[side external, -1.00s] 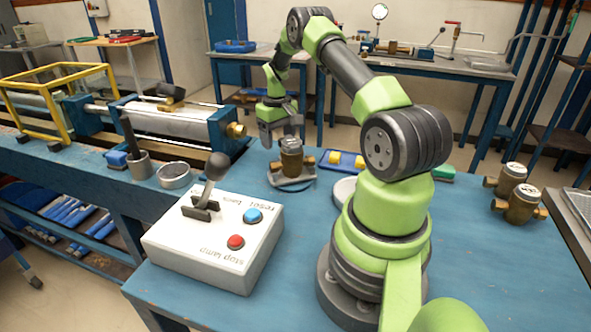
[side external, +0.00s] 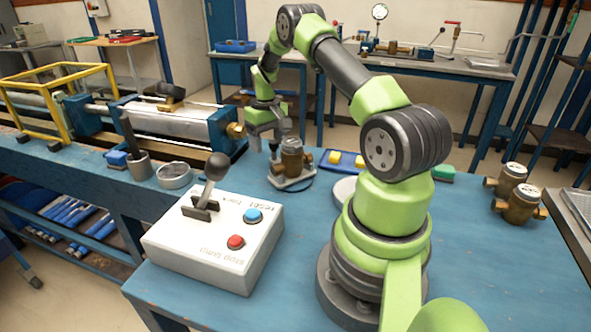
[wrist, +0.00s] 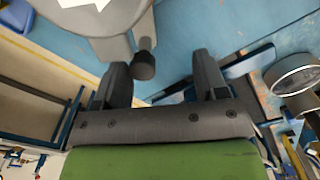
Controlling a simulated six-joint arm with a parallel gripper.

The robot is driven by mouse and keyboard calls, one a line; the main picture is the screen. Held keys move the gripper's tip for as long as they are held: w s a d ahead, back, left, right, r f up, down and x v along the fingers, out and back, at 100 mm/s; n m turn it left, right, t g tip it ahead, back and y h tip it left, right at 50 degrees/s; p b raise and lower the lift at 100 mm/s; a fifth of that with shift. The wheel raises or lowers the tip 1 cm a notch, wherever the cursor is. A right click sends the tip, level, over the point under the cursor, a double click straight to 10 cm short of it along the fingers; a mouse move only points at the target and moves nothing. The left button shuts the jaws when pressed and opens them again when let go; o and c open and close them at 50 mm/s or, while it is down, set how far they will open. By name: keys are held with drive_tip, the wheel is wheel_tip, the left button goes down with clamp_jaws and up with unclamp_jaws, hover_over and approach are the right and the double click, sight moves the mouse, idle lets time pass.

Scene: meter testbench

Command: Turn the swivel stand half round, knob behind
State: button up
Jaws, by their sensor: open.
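The swivel stand (side external: 292,184) is a small grey plate on the blue bench, carrying an upright brass meter (side external: 291,160). In the wrist view the meter shows at the top as a grey round body with a white face (wrist: 95,28). A dark knob (wrist: 145,66) on a short stem sticks out from beside it. My gripper (wrist: 162,75) is open, with one finger on each side of the knob, the left finger closer to it. In the side view my gripper (side external: 268,138) points down just behind and left of the meter. Contact with the knob cannot be told.
A grey cup (side external: 139,166) and a grey ring-shaped dish (side external: 174,175) stand left of the stand. A control box (side external: 212,240) with a lever is in front. A blue tray (side external: 342,160) with yellow pieces lies right. Two brass meters (side external: 517,195) stand far right.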

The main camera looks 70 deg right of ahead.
drive_tip(key=shift+w+a, duration=0.2)
drive_tip(key=shift+a, duration=0.45)
drive_tip(key=shift+w+a, duration=0.2)
drive_tip(key=shift+a, duration=0.45)
drive_tip(key=o, duration=0.4)
drive_tip(key=shift+o, duration=0.2)
drive_tip(key=shift+r, duration=2.8)
